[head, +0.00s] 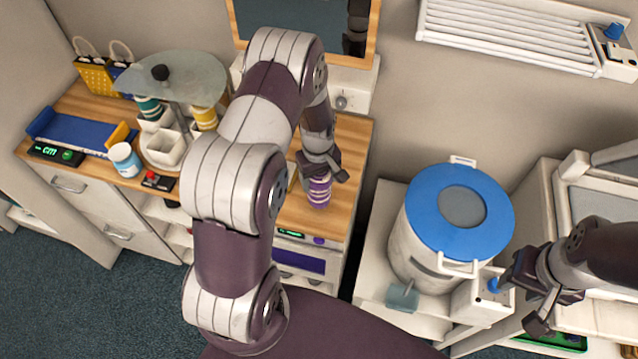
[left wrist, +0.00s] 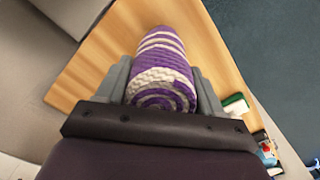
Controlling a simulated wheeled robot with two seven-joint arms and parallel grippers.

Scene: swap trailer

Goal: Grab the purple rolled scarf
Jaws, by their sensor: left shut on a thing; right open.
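The purple rolled scarf (head: 319,192) has white stripes and a spiral end. It is at the right part of the wooden counter (head: 352,150). My left gripper (head: 320,178) is shut on it. In the left wrist view the scarf (left wrist: 163,75) lies between the two grey fingers, its spiral end towards the camera. I cannot tell whether it touches the counter. My right gripper (head: 530,300) is open and empty at the right, beside the white drum with the blue lid (head: 425,200).
A round glass shelf stand (head: 185,78) with rolls stands at the counter's left, near a white jar (head: 125,160) and a blue tray (head: 80,132). A mirror (head: 300,25) is behind. A white rack (head: 505,35) hangs on the wall. My left arm hides the counter's middle.

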